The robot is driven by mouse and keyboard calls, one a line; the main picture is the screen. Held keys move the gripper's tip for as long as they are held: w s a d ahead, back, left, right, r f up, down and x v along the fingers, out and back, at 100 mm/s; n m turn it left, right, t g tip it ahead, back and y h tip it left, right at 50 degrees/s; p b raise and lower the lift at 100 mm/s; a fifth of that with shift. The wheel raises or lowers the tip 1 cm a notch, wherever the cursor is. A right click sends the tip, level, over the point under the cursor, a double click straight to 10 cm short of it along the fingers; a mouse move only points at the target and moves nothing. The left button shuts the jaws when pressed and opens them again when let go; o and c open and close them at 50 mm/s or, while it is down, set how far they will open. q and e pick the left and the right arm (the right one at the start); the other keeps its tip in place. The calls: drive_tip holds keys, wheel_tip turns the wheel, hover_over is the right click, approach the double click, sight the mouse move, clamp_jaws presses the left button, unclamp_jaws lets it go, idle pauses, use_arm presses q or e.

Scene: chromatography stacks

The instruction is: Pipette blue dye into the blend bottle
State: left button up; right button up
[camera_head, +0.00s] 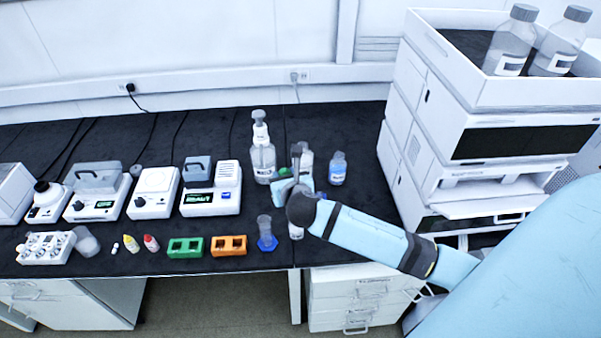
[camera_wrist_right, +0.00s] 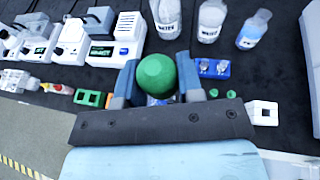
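My right gripper (camera_head: 300,183) is over the bench right of centre. In the right wrist view, its two fingers (camera_wrist_right: 158,88) sit against both sides of a round green bulb (camera_wrist_right: 157,75), which appears to be a pipette's. The shaft below the bulb is hidden. A bottle with blue liquid (camera_head: 337,168) stands upright right of the gripper; it also shows in the wrist view (camera_wrist_right: 254,29). A clear labelled bottle (camera_wrist_right: 211,20) stands beside it. A small pale vessel (camera_head: 296,231) is partly hidden under my wrist. I cannot tell which is the blend bottle. My left gripper is out of view.
A wash bottle (camera_head: 262,158) stands behind the gripper. A cylinder with a blue base (camera_head: 266,240), an orange rack (camera_head: 229,246) and a green rack (camera_head: 185,248) line the front. Instruments (camera_head: 212,200) stand left; a tall chromatography stack (camera_head: 450,150) blocks the right.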

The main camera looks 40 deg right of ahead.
use_arm(q)
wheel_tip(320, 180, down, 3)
drive_tip(key=b, duration=0.3)
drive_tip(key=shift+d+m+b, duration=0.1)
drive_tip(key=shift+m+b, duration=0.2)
use_arm(e)
drive_tip(key=w+d+f+m+g+h, duration=0.1)
drive_tip(key=d+f, duration=0.3)
drive_tip(key=f, duration=0.6)
drive_tip(key=shift+w+d+f+m+h, duration=0.15)
drive_tip(key=shift+w+d+m+h, duration=0.2)
drive_tip(key=shift+w+m+h, duration=0.25)
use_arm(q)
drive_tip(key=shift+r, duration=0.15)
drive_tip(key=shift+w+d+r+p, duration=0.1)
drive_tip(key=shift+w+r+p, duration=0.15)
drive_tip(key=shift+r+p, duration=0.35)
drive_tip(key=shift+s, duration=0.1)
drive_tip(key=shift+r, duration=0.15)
